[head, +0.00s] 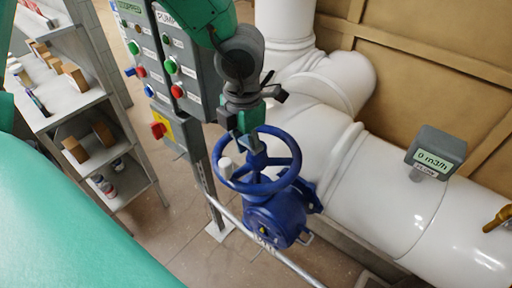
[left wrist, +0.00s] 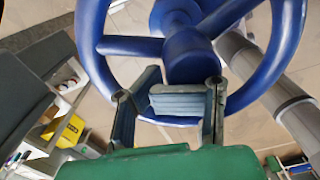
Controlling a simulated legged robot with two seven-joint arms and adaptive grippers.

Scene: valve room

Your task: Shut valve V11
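The blue valve has a round handwheel (head: 258,160) with spokes and a white handle (head: 225,168) on its left rim. My left gripper (head: 243,130) points down at the far-left part of the wheel, close to the rim. In the left wrist view, the wheel (left wrist: 92,45) fills the top, and my left gripper's fingers (left wrist: 160,95) overlap its near rim and hub. I cannot tell whether they touch or grip it. My right gripper is out of view.
A grey control panel (head: 180,60) with colored buttons stands just left of the wheel. Thick white pipes (head: 400,195) run behind and right, with a gauge (head: 437,150) reading 0 m3/h. A shelf (head: 75,105) with boxes stands at left. Floor shows between shelf and valve.

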